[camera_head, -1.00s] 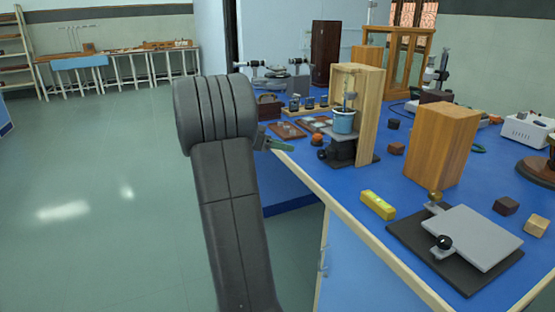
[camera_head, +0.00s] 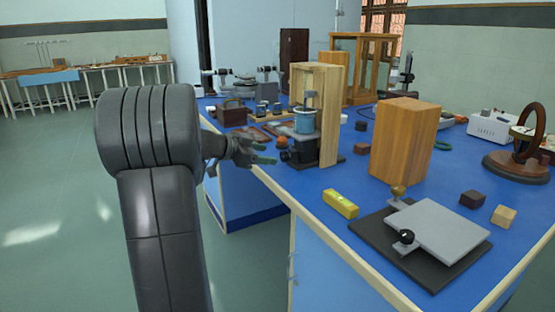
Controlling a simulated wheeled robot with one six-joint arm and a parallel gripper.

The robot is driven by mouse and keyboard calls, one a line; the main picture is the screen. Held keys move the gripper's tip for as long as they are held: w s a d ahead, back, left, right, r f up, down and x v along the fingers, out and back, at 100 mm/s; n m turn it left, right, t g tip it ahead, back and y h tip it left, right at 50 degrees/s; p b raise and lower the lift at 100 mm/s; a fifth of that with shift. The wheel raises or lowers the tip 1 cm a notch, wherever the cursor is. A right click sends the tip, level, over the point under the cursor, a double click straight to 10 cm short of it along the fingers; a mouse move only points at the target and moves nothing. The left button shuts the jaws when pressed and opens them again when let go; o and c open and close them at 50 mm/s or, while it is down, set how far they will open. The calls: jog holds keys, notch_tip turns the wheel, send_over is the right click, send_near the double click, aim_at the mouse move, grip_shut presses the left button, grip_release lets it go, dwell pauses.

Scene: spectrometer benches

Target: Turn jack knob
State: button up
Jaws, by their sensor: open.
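The small dark jack (camera_head: 304,151) stands inside an upright wooden frame (camera_head: 329,115), with a grey platform carrying a blue beaker (camera_head: 304,121). A round black knob (camera_head: 284,156) shows at its left side, with an orange piece (camera_head: 281,142) close by. My gripper (camera_head: 264,154) is open at the bench edge, its greenish fingers pointing right toward the knob. It appears just left of the knob, with nothing between the fingers; whether it touches the knob cannot be told.
A grey plate (camera_head: 440,231) on a black base with a black and a brass knob lies at the front. A yellow level (camera_head: 340,204), a tall wooden box (camera_head: 404,140) and small blocks stand nearby. Wooden trays (camera_head: 249,132) lie behind my gripper. Floor at left is clear.

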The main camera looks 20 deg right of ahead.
aim_at(282, 157)
jog(key=x, duration=0.6)
jog(key=shift+d, duration=0.1)
jog(key=shift+c, duration=0.2)
jog(key=c, duration=0.9)
